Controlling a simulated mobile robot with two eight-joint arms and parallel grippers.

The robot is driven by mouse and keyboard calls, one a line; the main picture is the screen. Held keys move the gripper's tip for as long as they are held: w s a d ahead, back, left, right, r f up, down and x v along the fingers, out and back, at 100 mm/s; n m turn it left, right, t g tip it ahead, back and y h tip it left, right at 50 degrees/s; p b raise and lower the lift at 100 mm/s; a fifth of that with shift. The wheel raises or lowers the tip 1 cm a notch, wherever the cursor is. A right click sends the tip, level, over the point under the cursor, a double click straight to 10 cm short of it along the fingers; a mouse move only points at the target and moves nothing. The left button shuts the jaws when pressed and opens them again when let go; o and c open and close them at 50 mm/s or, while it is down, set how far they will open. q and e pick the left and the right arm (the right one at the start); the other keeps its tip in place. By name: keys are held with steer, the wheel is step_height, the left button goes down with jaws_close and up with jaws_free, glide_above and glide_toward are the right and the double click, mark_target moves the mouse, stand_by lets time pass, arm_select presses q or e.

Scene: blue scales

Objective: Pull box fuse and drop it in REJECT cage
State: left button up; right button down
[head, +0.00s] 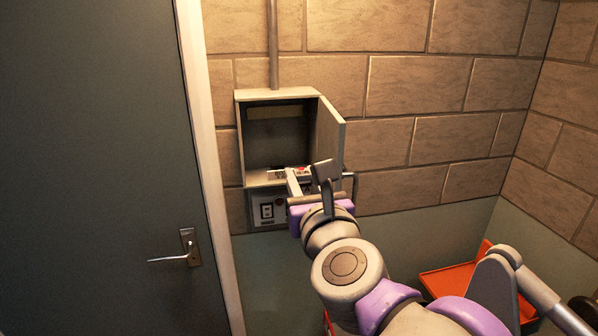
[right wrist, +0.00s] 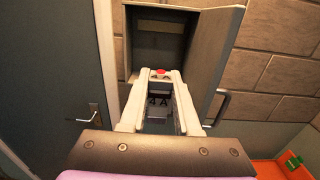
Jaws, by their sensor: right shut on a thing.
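A grey fuse box (head: 241,135) hangs on the brick wall with its door (head: 331,135) swung open to the right. My right gripper (head: 304,176) is at the box's lower front edge, shut on a small pale fuse (head: 301,169) with a red spot. In the right wrist view the fuse (right wrist: 160,73) sits between the fingertips (right wrist: 159,78), in front of the open box (right wrist: 134,45). Whether it still touches its holder is hidden. No REJECT label can be read. My left gripper is not in view.
A red-orange tray or container (head: 447,281) is low at the right, partly behind my arm; its orange surface also shows in the right wrist view (right wrist: 268,170). A switch panel (head: 266,209) is below the box. A dark door (head: 95,150) with a handle (head: 168,259) stands left.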

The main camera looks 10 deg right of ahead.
mark_target(304, 182)
steer(key=shift+s, duration=2.9)
steer(key=shift+w, duration=0.1)
steer(key=w+f+m+h, duration=0.1)
steer(key=w+f+h, duration=0.1)
steer(key=w+f, duration=1.55)
steer(key=s+d+f+m+h, duration=0.1)
steer(key=d+f, duration=0.1)
steer(key=f, duration=0.9)
steer(key=s+d+f+m+h, duration=0.1)
steer(key=d+f, duration=0.2)
steer(key=f, duration=0.8)
steer(key=shift+s+f+g+h, duration=0.15)
steer(key=shift+s+g+h, duration=0.15)
steer(key=shift+s+g, duration=0.1)
steer(key=shift+d, duration=0.15)
